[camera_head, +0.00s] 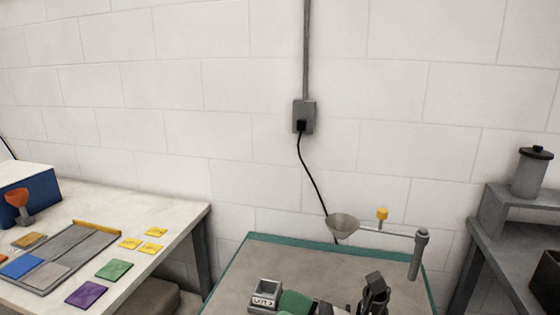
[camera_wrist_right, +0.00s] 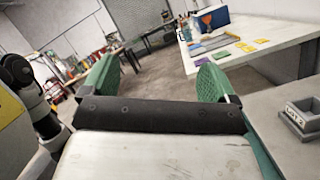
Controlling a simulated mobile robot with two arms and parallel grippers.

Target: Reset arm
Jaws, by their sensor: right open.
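My right gripper (camera_wrist_right: 157,80) shows in the right wrist view with its two green finger pads wide apart and nothing between them. In the head view a green pad (camera_head: 295,302), likely part of this gripper, shows at the bottom edge, just right of a small grey square holder (camera_head: 265,294). The same kind of holder, marked with a lot label (camera_wrist_right: 303,116), is at the right of the wrist view. My left gripper is not in view.
A left table (camera_head: 185,218) holds colored cards, a tray and a blue box (camera_head: 38,196). A dark bench with a canister (camera_head: 531,172) stands right. Floor shows open beyond the fingers.

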